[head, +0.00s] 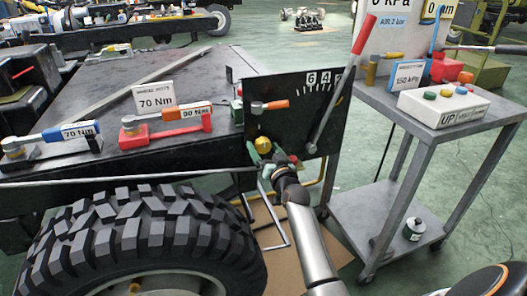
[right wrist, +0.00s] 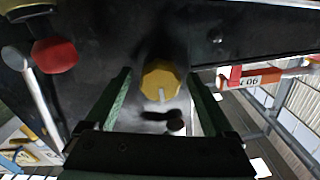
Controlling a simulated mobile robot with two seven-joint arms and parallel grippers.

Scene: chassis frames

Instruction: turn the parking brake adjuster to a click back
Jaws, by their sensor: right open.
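The yellow faceted knob (head: 262,144), which I take to be the adjuster, sits low on a dark upright panel (head: 285,140). In the right wrist view the knob (right wrist: 161,82) shows a pale mark pointing down in the picture. My right gripper (head: 262,159) is open in front of it. In the right wrist view its green fingers (right wrist: 158,88) stand on either side of the knob, with a gap to each. A red-handled lever (head: 364,36) rises along the panel by a scale with numbers (head: 322,77). My left gripper is out of view.
A small orange-handled lever (head: 275,104) is above the knob. Blue (head: 70,132) and red (head: 165,125) torque tools lie on the dark deck. A big tyre (head: 135,235) is below left. A grey cart (head: 440,135) with a button box (head: 443,106) stands right.

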